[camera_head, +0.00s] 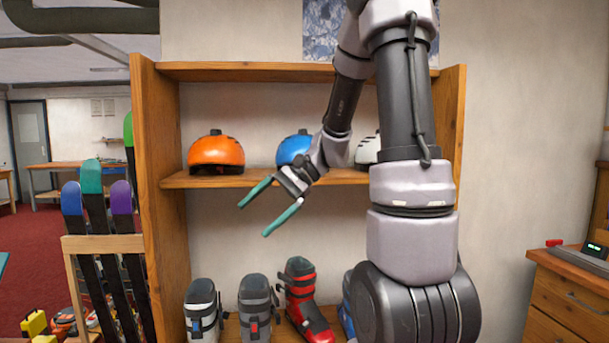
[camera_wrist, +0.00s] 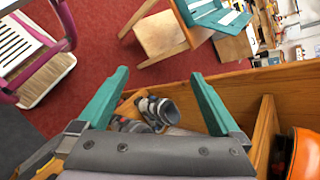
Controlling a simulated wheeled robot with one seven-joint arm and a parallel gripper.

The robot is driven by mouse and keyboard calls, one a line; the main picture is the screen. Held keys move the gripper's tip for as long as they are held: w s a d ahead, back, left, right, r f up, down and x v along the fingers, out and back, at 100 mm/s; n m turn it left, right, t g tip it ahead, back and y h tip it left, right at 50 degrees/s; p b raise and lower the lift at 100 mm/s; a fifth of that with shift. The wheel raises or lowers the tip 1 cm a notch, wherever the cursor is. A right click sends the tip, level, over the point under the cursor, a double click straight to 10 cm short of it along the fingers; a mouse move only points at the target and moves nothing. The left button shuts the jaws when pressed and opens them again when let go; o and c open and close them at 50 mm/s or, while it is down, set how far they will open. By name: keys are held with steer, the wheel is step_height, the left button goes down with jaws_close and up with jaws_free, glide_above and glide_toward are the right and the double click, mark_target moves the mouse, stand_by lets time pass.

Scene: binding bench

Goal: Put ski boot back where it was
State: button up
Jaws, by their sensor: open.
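Several ski boots stand upright along the lower shelf (camera_head: 233,328) of a wooden rack: a white one (camera_head: 202,308), a grey one (camera_head: 257,303), a red one (camera_head: 304,300) and a blue one (camera_head: 347,305) mostly hidden by my arm. I cannot tell which boot the task means. My gripper (camera_head: 253,220) is open and empty, above the boots and in front of the rack, its green fingers pointing down-left. In the wrist view, a pale boot (camera_wrist: 158,108) shows between the fingers, apart from them, with a darker boot partly hidden beside it.
The upper shelf (camera_head: 255,181) holds an orange helmet (camera_head: 216,152), a blue helmet (camera_head: 295,149) and a white helmet (camera_head: 368,150) partly behind my arm. Skis (camera_head: 93,200) stand in a rack at left. A wooden drawer cabinet (camera_head: 565,300) is at right.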

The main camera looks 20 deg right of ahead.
steer(key=s+d+r+n+t+h, duration=0.5)
steer(key=s+r+h, duration=0.3)
steer(key=s+r, duration=0.2)
steer(key=shift+s+d+r+t, duration=0.15)
steer(key=shift+s+d+t, duration=0.25)
steer(key=shift+s+t, duration=0.55)
stand_by(0.3)
